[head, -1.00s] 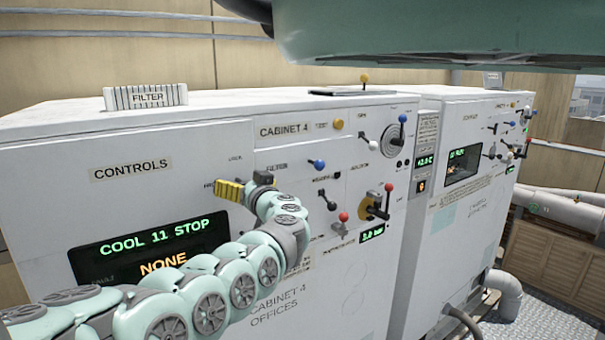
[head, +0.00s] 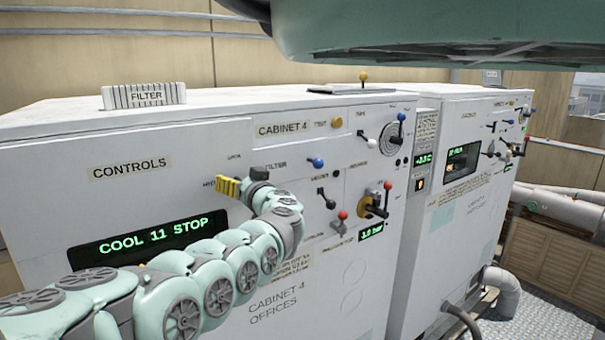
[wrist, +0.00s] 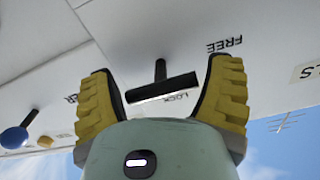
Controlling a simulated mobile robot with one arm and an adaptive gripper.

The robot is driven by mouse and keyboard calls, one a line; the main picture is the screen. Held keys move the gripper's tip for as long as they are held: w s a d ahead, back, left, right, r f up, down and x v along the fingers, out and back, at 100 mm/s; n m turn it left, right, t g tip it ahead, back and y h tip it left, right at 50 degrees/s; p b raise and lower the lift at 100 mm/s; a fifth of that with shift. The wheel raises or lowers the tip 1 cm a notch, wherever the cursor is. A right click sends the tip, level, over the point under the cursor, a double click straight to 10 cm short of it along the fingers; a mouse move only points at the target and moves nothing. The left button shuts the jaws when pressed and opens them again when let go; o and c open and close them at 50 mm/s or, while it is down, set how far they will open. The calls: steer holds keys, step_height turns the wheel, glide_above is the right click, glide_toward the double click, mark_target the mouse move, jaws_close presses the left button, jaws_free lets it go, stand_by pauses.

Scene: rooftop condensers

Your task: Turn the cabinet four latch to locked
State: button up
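Cabinet four (head: 150,205) is the white cabinet on the left, with labels reading "CABINET 4" and "CONTROLS". The latch (wrist: 161,86) is a black T-shaped handle in the wrist view, with the words "LOCK" and "FREE" printed on the panel near it. My gripper (wrist: 163,80) is open, with one yellow-padded finger on each side of the handle and a visible gap on both sides. In the head view my gripper (head: 243,182) is at the cabinet's front face and hides the latch.
A blue knob (head: 317,163), a black lever (head: 326,198), a red-tipped lever (head: 342,215) and a yellow rotary handle (head: 372,207) sit right of my gripper. A second cabinet (head: 465,210) stands right.

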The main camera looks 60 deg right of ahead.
steer(key=c, duration=0.6)
steer(key=shift+n, duration=0.3)
steer(key=n+b, duration=0.2)
steer(key=n, duration=0.2)
steer(key=shift+f+n, duration=0.15)
steer(key=shift+n, duration=0.15)
steer(key=n+b, duration=0.2)
steer(key=n, duration=0.2)
steer(key=shift+n+b, duration=0.3)
steer(key=n+b, duration=0.3)
steer(key=n, duration=0.2)
steer(key=shift+r+n+b, duration=0.2)
steer(key=shift+n+b, duration=0.5)
steer(key=shift+n, duration=0.8)
steer(key=o, duration=1.1)
steer(key=shift+c, duration=0.2)
